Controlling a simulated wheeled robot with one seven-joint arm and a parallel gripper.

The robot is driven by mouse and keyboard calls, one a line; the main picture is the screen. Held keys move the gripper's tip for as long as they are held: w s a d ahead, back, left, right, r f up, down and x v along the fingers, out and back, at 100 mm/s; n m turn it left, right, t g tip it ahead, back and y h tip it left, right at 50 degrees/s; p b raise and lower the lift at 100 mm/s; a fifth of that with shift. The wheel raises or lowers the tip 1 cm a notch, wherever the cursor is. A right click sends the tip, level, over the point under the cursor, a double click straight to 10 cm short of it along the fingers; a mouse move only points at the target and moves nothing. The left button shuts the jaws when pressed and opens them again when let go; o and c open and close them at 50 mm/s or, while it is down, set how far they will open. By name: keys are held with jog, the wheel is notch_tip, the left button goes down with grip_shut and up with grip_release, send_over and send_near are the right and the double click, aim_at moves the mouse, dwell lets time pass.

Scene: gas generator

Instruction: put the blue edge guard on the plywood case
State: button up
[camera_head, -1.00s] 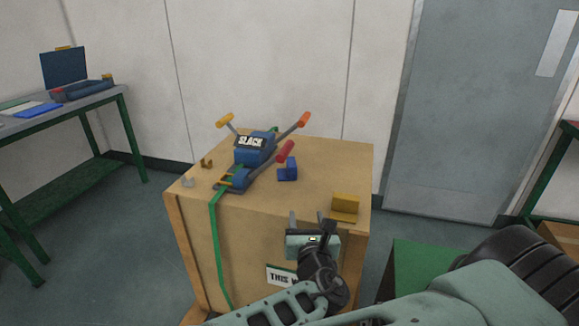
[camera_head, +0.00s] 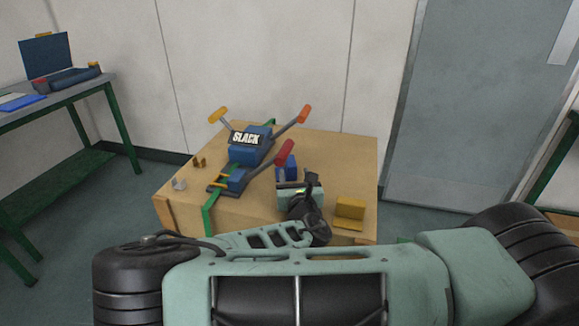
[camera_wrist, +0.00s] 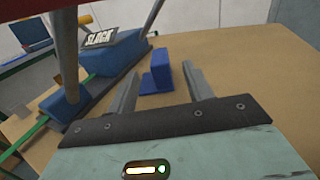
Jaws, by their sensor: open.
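The blue edge guard (camera_wrist: 160,70) sits on top of the plywood case (camera_wrist: 247,75), just ahead of my fingertips in the wrist view. In the head view the blue guard (camera_head: 286,167) shows right of the strap tensioner, partly hidden by my gripper. The plywood case (camera_head: 345,165) fills the middle of the head view. My gripper (camera_wrist: 158,80) is open and empty, its two grey fingers pointing toward the guard, with a gap to it. It also shows low over the case top in the head view (camera_head: 296,180).
A blue tensioner (camera_head: 248,150) marked SLACK, with upraised levers, stands left of the guard on a green strap (camera_head: 209,218). A yellow guard (camera_head: 349,209) lies near the front right edge. Small brown (camera_head: 199,162) and grey (camera_head: 179,184) pieces lie at left.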

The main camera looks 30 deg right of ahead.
aim_at(291, 160)
jog(key=shift+p+x, duration=0.5)
jog(key=shift+x, duration=3.45)
jog(key=shift+f, duration=0.1)
grip_shut()
